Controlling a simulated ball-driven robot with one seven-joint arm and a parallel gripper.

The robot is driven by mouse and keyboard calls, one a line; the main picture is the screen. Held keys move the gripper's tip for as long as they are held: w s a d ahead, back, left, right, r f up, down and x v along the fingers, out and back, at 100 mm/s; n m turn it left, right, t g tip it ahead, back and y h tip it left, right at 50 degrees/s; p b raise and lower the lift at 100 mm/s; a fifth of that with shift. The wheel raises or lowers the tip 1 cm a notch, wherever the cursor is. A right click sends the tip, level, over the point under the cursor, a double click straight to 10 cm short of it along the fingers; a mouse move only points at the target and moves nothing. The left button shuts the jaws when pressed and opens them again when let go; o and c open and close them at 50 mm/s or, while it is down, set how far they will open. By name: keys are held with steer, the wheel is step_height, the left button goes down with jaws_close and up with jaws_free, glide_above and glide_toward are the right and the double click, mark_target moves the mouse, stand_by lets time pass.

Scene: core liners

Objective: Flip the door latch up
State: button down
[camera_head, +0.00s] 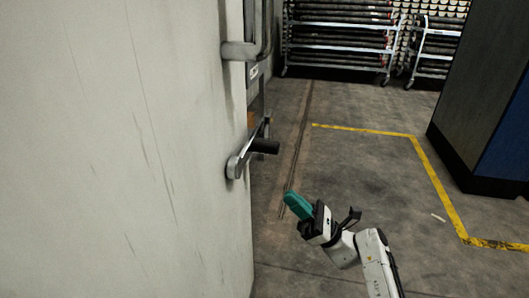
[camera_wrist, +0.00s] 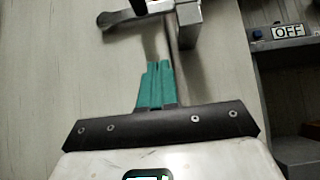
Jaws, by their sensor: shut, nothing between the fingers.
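The door latch (camera_head: 239,160) is a metal lever with a black grip (camera_head: 264,146) on the edge of a large pale door (camera_head: 150,150) in the head view. The grip sticks out to the right, roughly level. My gripper (camera_head: 297,205) is below and to the right of the latch, apart from it, its teal fingers pointing up and left. In the wrist view my gripper's fingers (camera_wrist: 156,82) are shut together and empty. Metal latch parts (camera_wrist: 187,15) and a black end (camera_wrist: 138,5) show above the fingertips, cut off by the top edge.
An "OFF" sign (camera_wrist: 289,31) is at right in the wrist view. Racks of tubes (camera_head: 340,40) stand at the back, and a dark cabinet (camera_head: 480,100) at right. The floor (camera_head: 370,170) between has open room.

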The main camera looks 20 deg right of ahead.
mark_target(265, 144)
stand_by(0.3)
steer(key=s+d+r+b+x, duration=0.1)
steer(key=r+x, duration=0.1)
steer(key=x, duration=1.1)
steer(key=shift+s+d, duration=0.15)
steer(key=shift+d, duration=0.2)
steer(key=shift+r+n+b, duration=0.15)
steer(key=shift+n+b, duration=0.15)
steer(key=shift+n, duration=0.1)
